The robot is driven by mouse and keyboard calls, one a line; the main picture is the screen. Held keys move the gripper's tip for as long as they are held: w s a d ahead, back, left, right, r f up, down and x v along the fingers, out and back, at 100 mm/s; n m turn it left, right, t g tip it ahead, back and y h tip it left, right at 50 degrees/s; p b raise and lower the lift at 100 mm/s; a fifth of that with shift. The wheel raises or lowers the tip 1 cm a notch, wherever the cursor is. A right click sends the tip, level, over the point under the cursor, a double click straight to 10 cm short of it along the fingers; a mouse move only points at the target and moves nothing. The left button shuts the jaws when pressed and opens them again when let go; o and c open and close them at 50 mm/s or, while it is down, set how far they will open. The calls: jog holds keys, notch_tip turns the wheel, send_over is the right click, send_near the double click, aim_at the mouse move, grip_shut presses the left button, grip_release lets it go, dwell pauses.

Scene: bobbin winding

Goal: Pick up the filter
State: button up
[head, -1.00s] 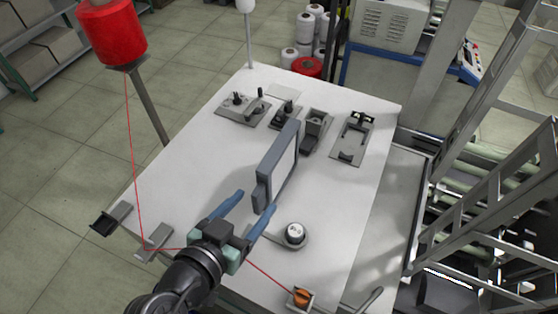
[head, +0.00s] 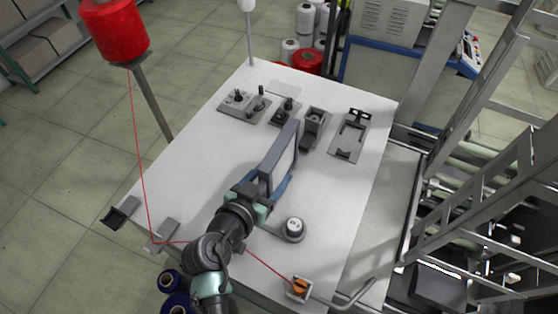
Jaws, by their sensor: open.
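The filter (head: 284,158) looks like an upright flat panel with a blue-grey frame and a pale face, standing on the white table (head: 226,150). My gripper (head: 264,183) is at the filter's near end. Its jaws are open, with one blue finger on each side of the filter. I cannot tell whether either finger touches it. The gripper and wrist hide the lower near end of the filter.
Several small grey fixtures (head: 347,136) stand along the table's far side. A round white-topped part (head: 294,227) is close to the right of my gripper. A red thread runs from the red spool (head: 115,30) past my arm to an orange piece (head: 300,287).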

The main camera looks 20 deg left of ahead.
grip_shut()
dwell(0.3)
jog(key=shift+r, duration=0.1)
